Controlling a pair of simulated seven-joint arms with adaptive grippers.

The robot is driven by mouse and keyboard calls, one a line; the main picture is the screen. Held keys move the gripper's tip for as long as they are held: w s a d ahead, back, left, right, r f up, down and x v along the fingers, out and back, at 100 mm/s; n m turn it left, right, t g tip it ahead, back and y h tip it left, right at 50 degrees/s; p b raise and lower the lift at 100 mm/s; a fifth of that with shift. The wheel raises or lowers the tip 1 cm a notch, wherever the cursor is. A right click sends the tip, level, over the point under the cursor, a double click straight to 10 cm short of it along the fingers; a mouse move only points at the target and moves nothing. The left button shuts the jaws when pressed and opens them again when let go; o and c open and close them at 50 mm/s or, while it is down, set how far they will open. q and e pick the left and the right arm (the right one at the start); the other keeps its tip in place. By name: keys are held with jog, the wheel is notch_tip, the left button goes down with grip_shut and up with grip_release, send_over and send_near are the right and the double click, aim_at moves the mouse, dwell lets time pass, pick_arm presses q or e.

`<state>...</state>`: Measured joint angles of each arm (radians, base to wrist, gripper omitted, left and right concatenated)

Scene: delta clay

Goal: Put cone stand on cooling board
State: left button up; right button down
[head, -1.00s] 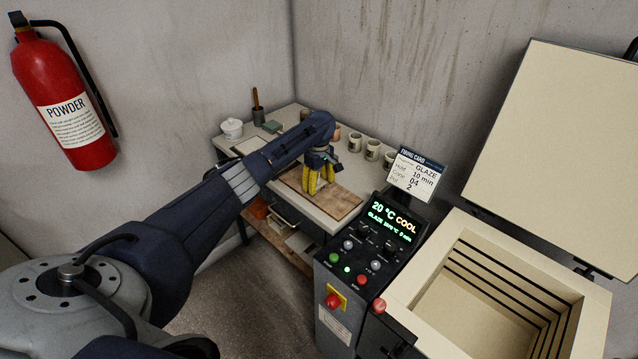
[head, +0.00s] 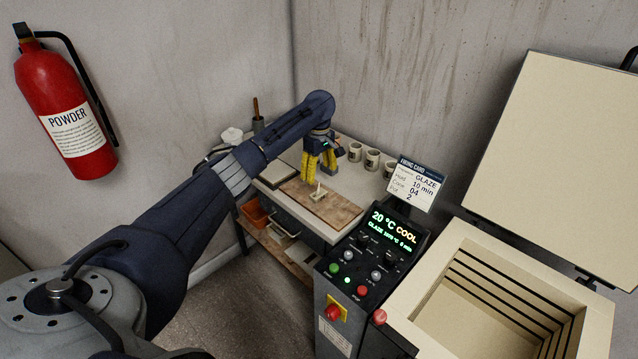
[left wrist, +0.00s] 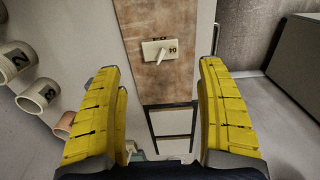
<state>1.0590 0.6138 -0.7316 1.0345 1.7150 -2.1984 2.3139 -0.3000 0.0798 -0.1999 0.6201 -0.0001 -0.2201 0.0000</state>
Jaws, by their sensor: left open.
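The cone stand (head: 317,192) is a small pale plate with a short peg, resting on the brown cooling board (head: 335,211) on the worktable. In the left wrist view the stand (left wrist: 155,50) lies flat on the board (left wrist: 165,86), clear of the board's edges, with "04" marked on it. My left gripper (head: 318,172), with yellow fingers, is open and empty just above and behind the stand. The wrist view shows its fingers (left wrist: 159,66) spread wide, apart from the stand. My right gripper is not in view.
Several numbered cups (head: 372,158) stand along the table's back right. A kiln controller (head: 380,250) and open kiln (head: 480,300) stand at the right. A white lidded pot (head: 231,136) is at the table's far left. A black frame (left wrist: 173,122) lies beside the board.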

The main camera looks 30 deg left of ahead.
aim_at(319, 183)
pick_arm(q)
jog(key=shift+r, duration=1.55)
